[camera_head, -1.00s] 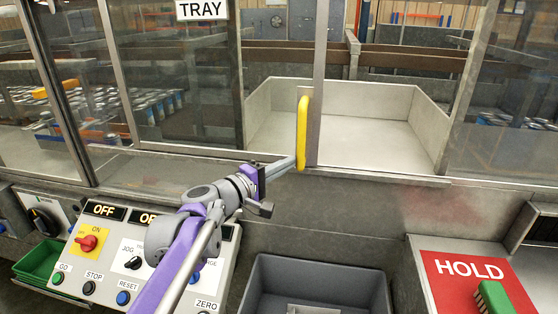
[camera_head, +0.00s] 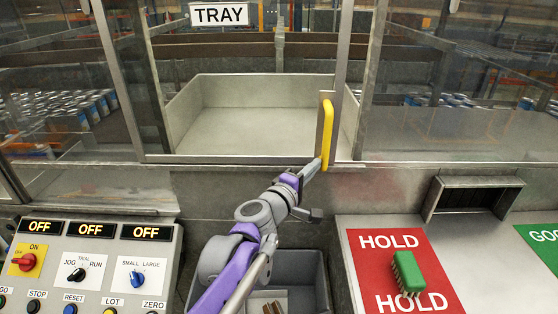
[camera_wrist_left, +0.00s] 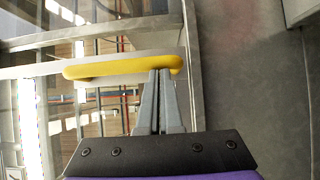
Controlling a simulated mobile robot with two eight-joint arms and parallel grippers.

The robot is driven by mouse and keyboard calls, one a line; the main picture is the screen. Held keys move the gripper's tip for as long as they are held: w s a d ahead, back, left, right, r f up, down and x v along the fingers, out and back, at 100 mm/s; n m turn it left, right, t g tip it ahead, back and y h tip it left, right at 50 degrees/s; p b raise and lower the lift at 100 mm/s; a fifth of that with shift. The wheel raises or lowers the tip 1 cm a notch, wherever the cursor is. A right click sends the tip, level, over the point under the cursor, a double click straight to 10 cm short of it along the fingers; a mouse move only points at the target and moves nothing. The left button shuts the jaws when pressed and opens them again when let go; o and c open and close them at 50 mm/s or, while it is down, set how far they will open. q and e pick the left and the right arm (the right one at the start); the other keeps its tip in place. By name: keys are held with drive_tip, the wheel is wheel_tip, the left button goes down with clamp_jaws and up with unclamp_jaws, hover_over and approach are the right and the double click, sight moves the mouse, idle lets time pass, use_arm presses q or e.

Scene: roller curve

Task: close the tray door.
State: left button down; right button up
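The tray door (camera_head: 240,52) is a framed clear pane with a TRAY label and an upright yellow handle (camera_head: 328,130) on its right edge. It stands across most of the tray opening. A narrow strip shows between its right edge and the fixed frame post (camera_head: 372,85). The pale tray (camera_head: 250,130) shows behind the pane. My left gripper (camera_head: 321,166) is at the handle's lower end, on its left side. In the left wrist view its fingers (camera_wrist_left: 158,75) are together, with tips overlapping one end of the handle (camera_wrist_left: 110,67); nothing shows clasped between them. My right gripper is not in view.
Below the door are a control panel (camera_head: 100,265) on the left, a grey bin (camera_head: 300,265) in the middle, and a red HOLD area (camera_head: 375,270) with a green-topped brush-like object (camera_head: 407,273) on the right. A dark slot (camera_head: 470,195) is behind it.

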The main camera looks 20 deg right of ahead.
use_arm(q)
drive_tip(key=s+d+p, duration=0.1)
drive_tip(key=s+d, duration=0.1)
drive_tip(key=d, duration=0.4)
drive_tip(key=shift+d, duration=0.4)
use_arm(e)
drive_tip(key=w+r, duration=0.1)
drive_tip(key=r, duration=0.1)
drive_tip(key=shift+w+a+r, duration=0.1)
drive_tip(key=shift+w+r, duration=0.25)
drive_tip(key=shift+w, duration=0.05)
use_arm(q)
drive_tip(key=shift+s, duration=0.1)
drive_tip(key=w+a+v, duration=0.2)
drive_tip(key=v, duration=1.1)
drive_tip(key=shift+w, duration=0.25)
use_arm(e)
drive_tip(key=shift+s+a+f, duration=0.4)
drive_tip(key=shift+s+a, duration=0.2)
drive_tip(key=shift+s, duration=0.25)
